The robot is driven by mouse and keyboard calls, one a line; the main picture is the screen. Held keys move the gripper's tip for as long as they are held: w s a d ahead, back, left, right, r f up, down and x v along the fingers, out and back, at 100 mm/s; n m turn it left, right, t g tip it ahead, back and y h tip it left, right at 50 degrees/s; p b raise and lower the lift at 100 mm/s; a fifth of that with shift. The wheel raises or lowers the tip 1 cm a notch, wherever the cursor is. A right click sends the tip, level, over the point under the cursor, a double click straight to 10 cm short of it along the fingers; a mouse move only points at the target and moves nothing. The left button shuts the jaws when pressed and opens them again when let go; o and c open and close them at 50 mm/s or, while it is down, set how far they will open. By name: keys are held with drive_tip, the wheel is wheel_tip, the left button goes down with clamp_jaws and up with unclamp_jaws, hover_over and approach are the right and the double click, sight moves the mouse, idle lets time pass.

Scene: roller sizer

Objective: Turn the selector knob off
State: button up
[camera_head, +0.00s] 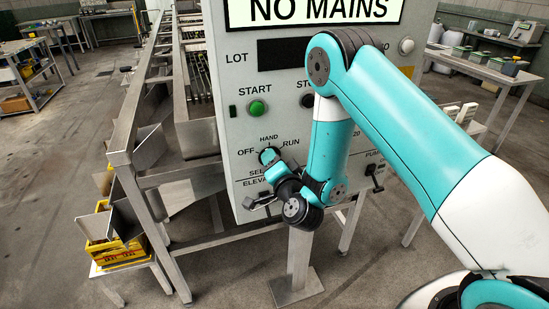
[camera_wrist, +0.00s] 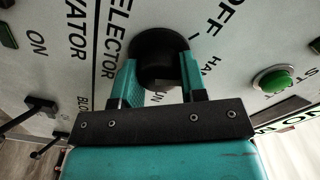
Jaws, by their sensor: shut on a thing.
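The selector knob (camera_wrist: 158,48) is a round black knob on the grey control panel (camera_head: 230,150). In the wrist view my gripper (camera_wrist: 160,72) has its two teal fingers pressed on either side of it. In the head view my gripper (camera_head: 270,157) is at the knob, below the HAND label and between OFF on the left and RUN on the right. The gripper hides most of the knob there. I cannot tell which label the knob's pointer faces.
The green START button (camera_head: 257,108) is above left of the knob, and it shows right in the wrist view (camera_wrist: 272,80). A black ELEVATOR switch (camera_head: 264,198) lies below. My arm covers much of the panel's right side. Yellow crates (camera_head: 112,248) stand at lower left.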

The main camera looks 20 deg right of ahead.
drive_tip(key=n+p, duration=0.2)
drive_tip(key=n, duration=0.3)
drive_tip(key=shift+s+a, duration=0.1)
drive_tip(key=shift+f+n+p, duration=0.1)
drive_tip(key=shift+n+p, duration=0.4)
drive_tip(key=shift+n, duration=1)
drive_tip(key=o, duration=0.9)
drive_tip(key=shift+o, duration=0.2)
